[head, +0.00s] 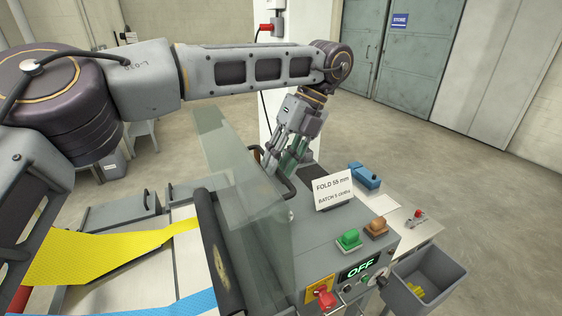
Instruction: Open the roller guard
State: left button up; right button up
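The roller guard (252,215) is a clear, greenish panel standing over the dark roller (218,255) on the machine. A black bar handle (291,187) is on its right side. My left gripper (277,168) reaches down from above, with its fingertips at the far part of this handle. The fingers look a little apart, but the guard and fingers overlap the handle there, so I cannot tell whether they grip it. My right gripper is out of view.
A grey control box with a card (333,188), green button (349,239), orange button (376,228), red switch (323,295) and lit OFF display (360,267) stands right of the guard. A grey bin (428,275) is at lower right. Yellow cloth (100,252) lies at left.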

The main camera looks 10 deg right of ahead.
pick_arm(q)
jog(key=shift+r, duration=0.15)
jog(key=v, duration=0.7)
jog(key=shift+d, duration=0.2)
dwell(0.5)
dwell(0.4)
